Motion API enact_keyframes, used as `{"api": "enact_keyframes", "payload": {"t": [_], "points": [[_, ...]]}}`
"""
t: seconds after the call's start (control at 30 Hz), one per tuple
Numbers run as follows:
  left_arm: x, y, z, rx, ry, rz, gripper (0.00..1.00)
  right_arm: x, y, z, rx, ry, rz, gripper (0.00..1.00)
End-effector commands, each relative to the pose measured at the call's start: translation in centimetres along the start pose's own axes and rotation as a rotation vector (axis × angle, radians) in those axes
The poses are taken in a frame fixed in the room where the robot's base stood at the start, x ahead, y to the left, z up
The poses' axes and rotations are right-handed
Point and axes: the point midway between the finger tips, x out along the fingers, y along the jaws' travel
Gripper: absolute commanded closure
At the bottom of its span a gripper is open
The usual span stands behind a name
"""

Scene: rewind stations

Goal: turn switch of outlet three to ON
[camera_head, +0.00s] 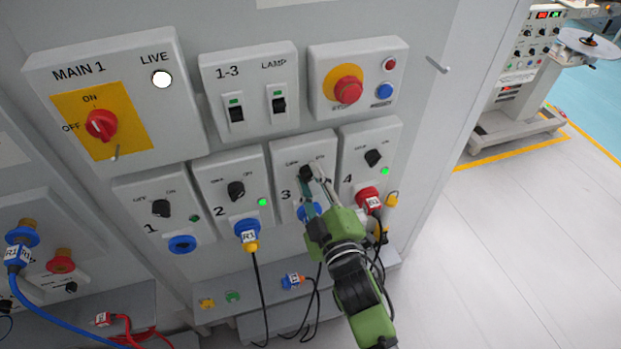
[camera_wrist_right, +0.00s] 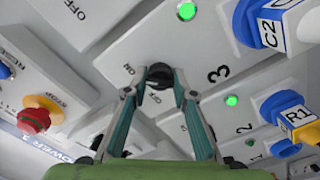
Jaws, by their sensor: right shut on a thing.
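The outlet three box (camera_head: 284,172) is in the middle right of the lower row in the head view. Its black rotary switch (camera_head: 306,173) sits below the OFF and ON labels. My right gripper (camera_head: 313,184) reaches it from below right, with its fingers at the knob. In the right wrist view, the black knob (camera_wrist_right: 159,76) lies between the two fingertips of my right gripper (camera_wrist_right: 158,86), which is closed on it. A green lamp (camera_wrist_right: 186,11) is lit on the same box, beside a blue plug marked C2 (camera_wrist_right: 265,22). The knob's pointer direction is hard to tell. My left gripper is not in view.
Outlet two (camera_head: 219,190) is on the left and outlet four (camera_head: 365,150) close on the right, both with plugs and green lamps. An emergency stop button (camera_head: 348,90) and lamp switches (camera_head: 236,112) are above. Cables hang below. Floor is free at right.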

Motion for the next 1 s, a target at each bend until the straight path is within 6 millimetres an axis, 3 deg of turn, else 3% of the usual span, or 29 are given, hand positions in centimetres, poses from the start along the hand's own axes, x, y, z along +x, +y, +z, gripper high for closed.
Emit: {"api": "enact_keyframes", "payload": {"t": [0.13, 0.17, 0.2, 0.63, 0.77, 1.0], "points": [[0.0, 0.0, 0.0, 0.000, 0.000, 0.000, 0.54, 0.0, -0.1, 0.1, 0.001, -0.002, -0.002, 0.97], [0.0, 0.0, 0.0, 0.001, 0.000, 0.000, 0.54, 0.0, -0.1, 0.1, 0.001, -0.002, -0.002, 0.68], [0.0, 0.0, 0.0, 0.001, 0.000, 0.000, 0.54, 0.0, -0.1, 0.1, 0.001, -0.002, -0.002, 0.59], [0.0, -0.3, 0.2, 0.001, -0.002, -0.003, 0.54, -0.6, -0.1, 0.1, -0.001, -0.002, -0.002, 0.59], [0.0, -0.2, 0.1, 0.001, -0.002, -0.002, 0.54, -2.5, -0.2, 0.1, 0.000, -0.002, -0.003, 0.59], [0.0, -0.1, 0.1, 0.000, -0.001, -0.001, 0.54, -7.6, -0.2, 0.2, 0.001, -0.005, -0.005, 0.59]]}}
